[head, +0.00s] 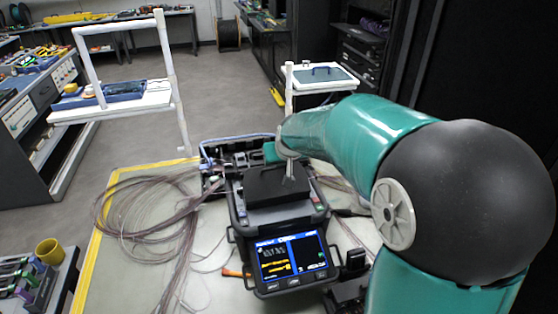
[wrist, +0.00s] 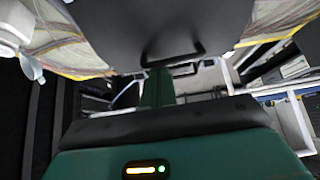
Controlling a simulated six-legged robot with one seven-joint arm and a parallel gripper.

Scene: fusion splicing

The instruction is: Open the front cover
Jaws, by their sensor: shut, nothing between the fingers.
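The fusion splicer (head: 238,205) stands on the pale work mat, with its lit screen (head: 290,258) facing the front. Its black front cover (head: 268,188) lies flat over the top and looks closed. My gripper (head: 289,181) points down at the cover's right part, its grey fingers together and empty. The fingertips are at or just above the cover; I cannot tell whether they touch. In the wrist view a large dark shape fills the top middle, and I cannot tell what it is. The fingertips are not clear there.
Coiled fibre cables (head: 150,210) spread over the mat left of the splicer. An open case (head: 235,150) with small parts is behind it. A white shelf stand (head: 115,108) is at the back left. A yellow cup (head: 48,251) stands on the left-hand cart.

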